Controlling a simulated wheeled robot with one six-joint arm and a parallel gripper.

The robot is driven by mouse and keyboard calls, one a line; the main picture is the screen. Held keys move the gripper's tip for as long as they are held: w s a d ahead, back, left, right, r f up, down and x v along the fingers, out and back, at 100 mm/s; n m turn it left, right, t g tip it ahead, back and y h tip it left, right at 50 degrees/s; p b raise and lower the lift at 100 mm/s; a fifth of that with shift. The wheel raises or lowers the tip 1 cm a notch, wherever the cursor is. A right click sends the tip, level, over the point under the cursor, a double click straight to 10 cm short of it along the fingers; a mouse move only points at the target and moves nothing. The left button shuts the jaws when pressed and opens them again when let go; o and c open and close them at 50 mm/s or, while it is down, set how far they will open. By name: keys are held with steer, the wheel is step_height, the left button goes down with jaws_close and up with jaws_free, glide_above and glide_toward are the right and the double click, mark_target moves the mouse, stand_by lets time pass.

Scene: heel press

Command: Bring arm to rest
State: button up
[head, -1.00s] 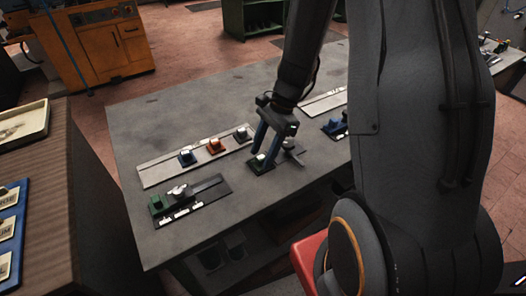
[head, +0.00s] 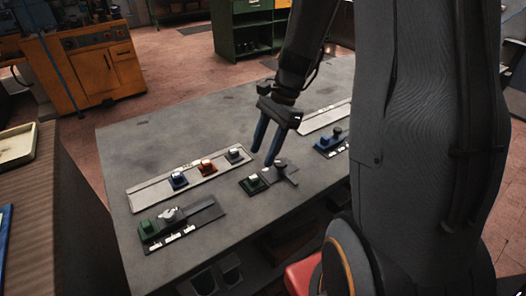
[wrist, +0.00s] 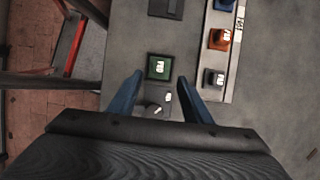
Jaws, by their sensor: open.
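My gripper (head: 266,142) hangs over the grey table (head: 235,110) with its two blue fingers apart and nothing between them. In the wrist view the gripper (wrist: 160,82) shows the same spread fingers. Below it is a small station with a green block (head: 254,182) on a dark plate; the green block (wrist: 158,67) has a white marked top. A grey knob or clamp part (head: 281,167) sits beside the green block, and it also shows between the fingers in the wrist view (wrist: 154,109). The fingertips appear above these parts and apart from them.
A dark fixture (head: 190,230) with a green block lies at the front left. Another fixture (head: 333,144) with blue blocks is to the right. A red seat or stool (head: 303,277) stands near the table's front edge.

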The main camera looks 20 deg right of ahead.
steer(key=s+a+r+n+t+h, duration=0.1)
steer(key=s+a+r+n+h, duration=0.1)
steer(key=s+n, duration=0.7)
steer(key=a+n+h, duration=0.1)
steer(key=n+h, duration=0.1)
steer(key=n, duration=0.5)
steer(key=shift+s+a+r+t, duration=0.2)
steer(key=shift+s+a+t, duration=0.1)
steer(key=shift+s+a, duration=0.1)
